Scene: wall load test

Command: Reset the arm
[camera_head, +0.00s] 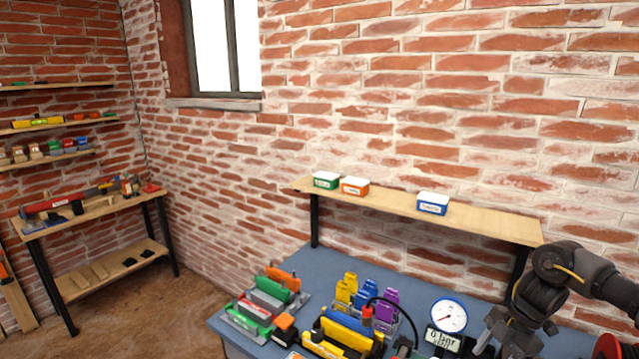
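My dark grey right arm comes in from the right edge and bends down over the blue-topped table (345,262). Its gripper (492,336) is at the lower right, just right of the pressure gauge. The gripper is small, dark and partly cut off by the bottom edge, so I cannot tell if its fingers are open or shut. My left arm and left gripper are not in view.
The round white gauge (449,315) stands above a "0 bar" display (442,340). Left of it are a yellow and black tool (345,335), purple and yellow pieces, and green and orange blocks (283,279). A raised wooden shelf (390,205) holds three small boxes. The table's back left is clear.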

